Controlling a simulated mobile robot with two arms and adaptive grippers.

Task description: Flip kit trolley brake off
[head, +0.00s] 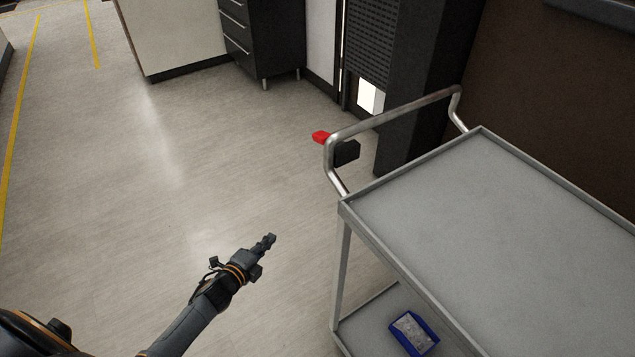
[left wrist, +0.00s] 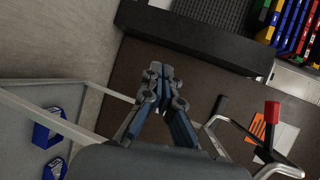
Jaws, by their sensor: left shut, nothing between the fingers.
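The grey kit trolley (head: 530,215) stands at the right with a bent metal push handle (head: 400,116) at its far end. A red-tipped brake lever (head: 321,137) and a black block (head: 346,152) are at the handle's left corner. The red lever (left wrist: 272,112) and part of the handle (left wrist: 280,170) also show at the lower right of the left wrist view. My left gripper (head: 271,240) is shut and empty over open floor, left of the trolley and apart from the lever. It also shows in the left wrist view (left wrist: 160,72). My right gripper is out of view.
A blue bin (head: 414,332) sits on the trolley's lower shelf. A dark cabinet (head: 262,40) and a dark pillar (head: 420,75) stand behind. Coloured bins (left wrist: 293,25) show at the wrist view's top right. The floor left of the trolley is clear.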

